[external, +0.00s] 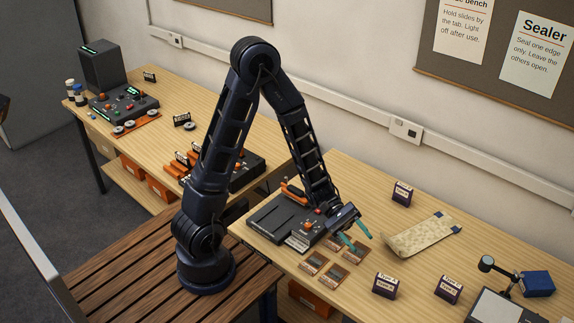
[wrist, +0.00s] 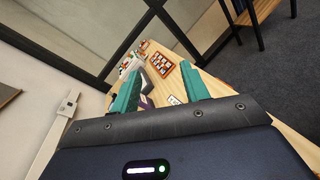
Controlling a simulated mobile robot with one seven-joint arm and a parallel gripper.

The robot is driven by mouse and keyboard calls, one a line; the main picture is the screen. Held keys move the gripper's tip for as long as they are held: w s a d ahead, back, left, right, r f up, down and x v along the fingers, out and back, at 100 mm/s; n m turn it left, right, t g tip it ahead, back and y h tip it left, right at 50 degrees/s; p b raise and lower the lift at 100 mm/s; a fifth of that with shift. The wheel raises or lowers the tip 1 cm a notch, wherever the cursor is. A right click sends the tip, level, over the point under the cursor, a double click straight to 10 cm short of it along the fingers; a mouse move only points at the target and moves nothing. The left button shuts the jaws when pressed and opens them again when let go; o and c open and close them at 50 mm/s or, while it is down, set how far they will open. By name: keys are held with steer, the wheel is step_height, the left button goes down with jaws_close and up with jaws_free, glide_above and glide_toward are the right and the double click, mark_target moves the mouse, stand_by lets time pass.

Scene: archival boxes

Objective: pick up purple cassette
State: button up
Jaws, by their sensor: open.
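My gripper (external: 357,238) is open and empty, held above the table, with two teal fingers spread apart. In the wrist view the fingers (wrist: 161,72) point across the room, with nothing between them at close range. Three small dark purple boxes with white labels stand on the light wood table: one at the back (external: 402,193), one at the front (external: 386,286) and one at the front right (external: 449,290). All are apart from my gripper. I cannot tell which of them, if any, is the purple cassette. A small purple patch (wrist: 148,101) shows beside the left finger in the wrist view.
Several flat brown cassettes (external: 313,263) lie below my gripper. A dark device (external: 283,222) is left of them. A beige sleeve (external: 422,236) lies to the right, near a blue box (external: 537,284) and a lamp (external: 486,264). A second bench (external: 170,100) with equipment stands back left.

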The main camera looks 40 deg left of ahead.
mark_target(388, 287)
steer(key=w+d+f+n+t, duration=0.1)
steer(key=d+f+n+t, duration=0.1)
steer(key=f+n, duration=0.2)
steer(key=w+d+f+n+t+h, duration=0.1)
steer(key=d+f+n+t, duration=0.2)
steer(key=f, duration=0.1)
steer(key=w+d+f+n+t+h, duration=0.1)
steer(key=d+f+n+t, duration=0.1)
steer(key=f+n+t, duration=0.1)
steer(key=shift+d+f+n, duration=0.15)
steer(key=shift+f+n, duration=0.25)
steer(key=shift+f, duration=0.15)
steer(key=shift+d+f+n, duration=0.15)
steer(key=shift+f+n, duration=0.25)
steer(key=shift+f, duration=3.35)
steer(key=shift+w+d, duration=0.25)
steer(key=shift+d, duration=1)
steer(key=shift+w+d, duration=0.25)
steer(key=shift+d, duration=1)
steer(key=shift+c, duration=0.4)
jaws_close()
